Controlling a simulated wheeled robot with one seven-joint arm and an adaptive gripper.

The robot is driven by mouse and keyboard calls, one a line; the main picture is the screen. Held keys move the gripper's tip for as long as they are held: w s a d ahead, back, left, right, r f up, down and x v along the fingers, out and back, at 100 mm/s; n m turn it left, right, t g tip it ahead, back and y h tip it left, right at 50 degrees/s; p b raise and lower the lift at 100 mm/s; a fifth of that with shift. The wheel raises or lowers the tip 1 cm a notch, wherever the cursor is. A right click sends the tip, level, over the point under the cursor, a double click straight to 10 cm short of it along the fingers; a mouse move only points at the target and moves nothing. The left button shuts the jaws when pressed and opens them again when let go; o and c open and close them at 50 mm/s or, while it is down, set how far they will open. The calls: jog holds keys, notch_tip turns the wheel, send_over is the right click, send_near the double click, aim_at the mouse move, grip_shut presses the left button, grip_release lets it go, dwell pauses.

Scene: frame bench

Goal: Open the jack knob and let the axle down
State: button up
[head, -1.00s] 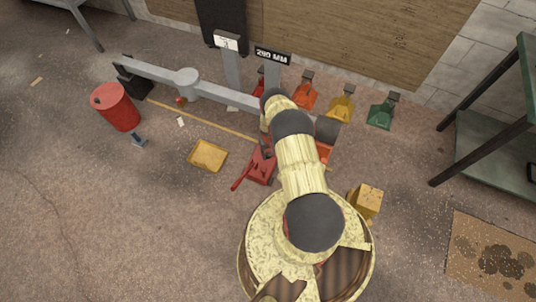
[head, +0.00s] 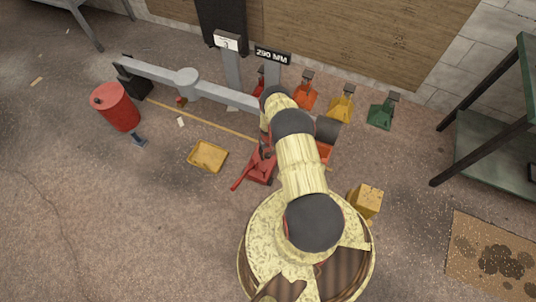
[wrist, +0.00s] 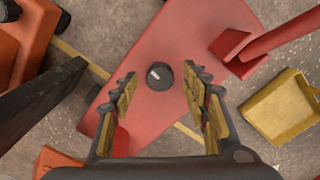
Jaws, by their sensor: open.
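The red jack (head: 262,165) stands on the floor beneath the right part of the grey axle (head: 222,95); my arm hides part of it in the head view. In the wrist view the jack's red body (wrist: 190,30) fills the middle. Its knob (wrist: 159,75) is round and dark with a pale pointer mark. My gripper (wrist: 159,73) is open, one finger on each side of the knob, with visible gaps to both. I cannot tell how far above the knob the fingertips are. The gripper is hidden behind my arm in the head view.
A yellow tray (head: 208,156) lies left of the jack, and a red drum (head: 116,106) stands farther left. Orange, yellow (head: 341,106) and green (head: 381,114) jacks stand behind. A yellow block (head: 366,200) is at right. A 290 MM sign (head: 272,56) stands behind the axle.

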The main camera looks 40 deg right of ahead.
aim_at(268, 155)
notch_tip(268, 155, up, 11)
jog(key=shift+r, duration=0.15)
dwell(0.4)
dwell(0.5)
